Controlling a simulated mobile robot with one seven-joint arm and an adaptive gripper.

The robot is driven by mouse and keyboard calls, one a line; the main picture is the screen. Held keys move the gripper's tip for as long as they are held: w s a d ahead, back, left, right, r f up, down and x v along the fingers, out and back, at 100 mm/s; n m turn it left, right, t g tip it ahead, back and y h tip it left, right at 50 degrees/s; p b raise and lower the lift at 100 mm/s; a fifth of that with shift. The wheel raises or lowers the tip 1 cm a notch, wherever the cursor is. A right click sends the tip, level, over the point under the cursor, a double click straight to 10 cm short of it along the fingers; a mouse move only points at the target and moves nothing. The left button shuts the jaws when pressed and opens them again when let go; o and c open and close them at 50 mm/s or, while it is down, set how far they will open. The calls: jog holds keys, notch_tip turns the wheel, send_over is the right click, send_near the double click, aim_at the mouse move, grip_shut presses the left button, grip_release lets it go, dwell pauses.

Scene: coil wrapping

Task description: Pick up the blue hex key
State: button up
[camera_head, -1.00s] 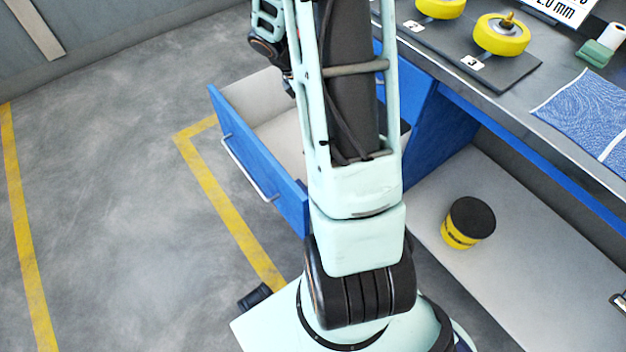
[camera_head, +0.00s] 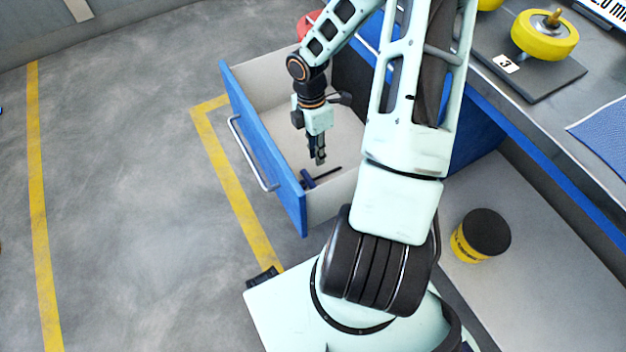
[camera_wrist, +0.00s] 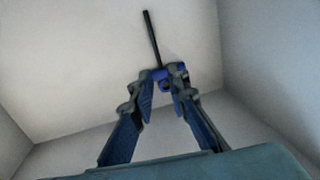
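The blue hex key (camera_head: 309,179) lies on the floor of the open drawer, near the drawer's front-right corner; its dark shaft points right and slightly back. In the wrist view its black shaft (camera_wrist: 152,40) runs up from a blue handle (camera_wrist: 165,84), which shows between and beyond my fingertips and is partly covered by them. My gripper (camera_head: 319,158) points down inside the drawer, just behind the handle in the head view. Its fingers (camera_wrist: 158,90) are apart in the wrist view, with nothing visibly clamped. Whether the fingertips touch the handle cannot be told.
The blue drawer (camera_head: 262,135) has pale walls close around my gripper and a metal handle in front. A workbench (camera_head: 505,60) with yellow wheels (camera_head: 545,38) stands at right. A yellow-and-black container (camera_head: 483,235) sits on the lower shelf. The floor at left is clear.

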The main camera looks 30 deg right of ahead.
aim_at(318, 177)
jog(key=f+b, duration=0.1)
jog(key=f, duration=0.1)
jog(key=f+b, duration=0.1)
jog(key=f, duration=0.2)
jog(key=s+f+b, duration=0.1)
jog(key=f, duration=0.2)
jog(key=shift+f, duration=0.2)
jog(key=shift+c, duration=0.3)
grip_shut()
